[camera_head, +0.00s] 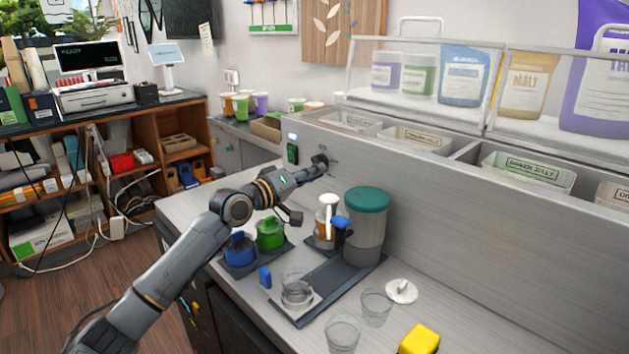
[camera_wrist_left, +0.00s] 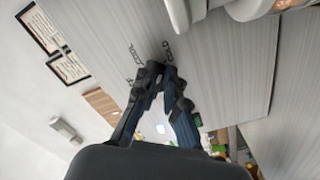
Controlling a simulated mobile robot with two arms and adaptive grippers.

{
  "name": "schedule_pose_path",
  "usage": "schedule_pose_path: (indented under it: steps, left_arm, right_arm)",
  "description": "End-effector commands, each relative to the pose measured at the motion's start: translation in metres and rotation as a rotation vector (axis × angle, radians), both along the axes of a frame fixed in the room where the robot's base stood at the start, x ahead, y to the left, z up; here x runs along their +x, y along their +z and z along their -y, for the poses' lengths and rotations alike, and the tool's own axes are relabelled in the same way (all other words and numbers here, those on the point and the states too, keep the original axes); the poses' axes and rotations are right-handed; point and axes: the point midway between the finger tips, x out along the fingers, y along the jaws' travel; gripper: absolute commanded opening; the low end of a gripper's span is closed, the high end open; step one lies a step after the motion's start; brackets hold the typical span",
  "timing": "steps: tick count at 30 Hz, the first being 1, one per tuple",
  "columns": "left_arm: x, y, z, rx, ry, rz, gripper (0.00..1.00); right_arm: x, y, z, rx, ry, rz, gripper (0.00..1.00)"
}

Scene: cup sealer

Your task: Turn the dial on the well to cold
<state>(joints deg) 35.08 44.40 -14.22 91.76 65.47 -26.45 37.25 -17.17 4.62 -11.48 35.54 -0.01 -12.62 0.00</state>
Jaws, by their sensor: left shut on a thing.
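The well (camera_head: 440,195) is the long grey metal counter unit with food bins along its top. My left arm reaches across the counter from the lower left in the head view. My left gripper (camera_head: 319,161) is at the well's front panel, near its left end, shut on the dial. The fingers hide the dial, so I cannot tell its setting. In the left wrist view the fingertips (camera_wrist_left: 161,76) meet at the grey panel (camera_wrist_left: 215,65), with small dark markings on either side. My right gripper is not in view.
A green switch (camera_head: 292,153) is on the panel left of the gripper. Clear cups (camera_head: 342,334) and a yellow block (camera_head: 419,339) stand in front.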

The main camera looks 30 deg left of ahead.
Motion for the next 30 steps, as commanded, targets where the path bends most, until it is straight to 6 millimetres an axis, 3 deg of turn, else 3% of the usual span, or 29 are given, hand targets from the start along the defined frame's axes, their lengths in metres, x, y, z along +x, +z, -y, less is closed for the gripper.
schedule_pose_path:
  steps: [12,28,29,30]
  left_arm:
    - [0.001,-0.006,-0.001,0.170,-0.003,0.053,0.00]
    - [0.001,-0.006,-0.002,0.193,-0.003,0.059,0.00]
    - [0.001,-0.006,-0.002,0.192,-0.003,0.059,0.14]
    - [0.001,-0.006,-0.002,0.192,-0.003,0.059,0.22]
  right_arm:
    - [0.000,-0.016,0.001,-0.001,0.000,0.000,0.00]
    - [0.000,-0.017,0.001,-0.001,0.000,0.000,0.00]
    - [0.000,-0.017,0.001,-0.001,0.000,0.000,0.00]
    - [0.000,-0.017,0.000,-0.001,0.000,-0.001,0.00]
